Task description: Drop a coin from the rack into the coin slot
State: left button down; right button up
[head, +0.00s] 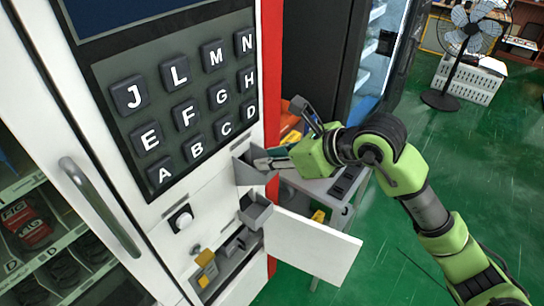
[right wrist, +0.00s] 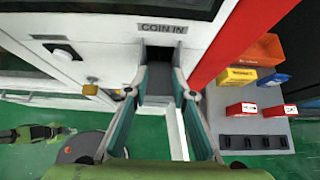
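The coin slot is a grey open chute (head: 250,166) on the white vending machine, below the lettered keypad. In the right wrist view the chute (right wrist: 158,62) lies under a "COIN IN" label, straight ahead between my fingertips. My right gripper (head: 268,163) is at the chute's mouth. In the wrist view its teal-padded fingers (right wrist: 161,80) are apart, and I see no coin between them. A grey slab with several dark slots (right wrist: 255,142), perhaps the coin rack, lies on the right. A green and dark part at the wrist view's left looks like my left arm; its finger state is unclear.
A small white door (head: 318,243) stands open below the chute, with a second grey bin (head: 256,210) beside it. Orange (right wrist: 255,50), yellow and blue bins and red boxes stand to the right. A fan (head: 465,50) stands on open green floor.

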jog(key=shift+d, duration=0.1)
jog(key=v, duration=1.2)
dwell(0.5)
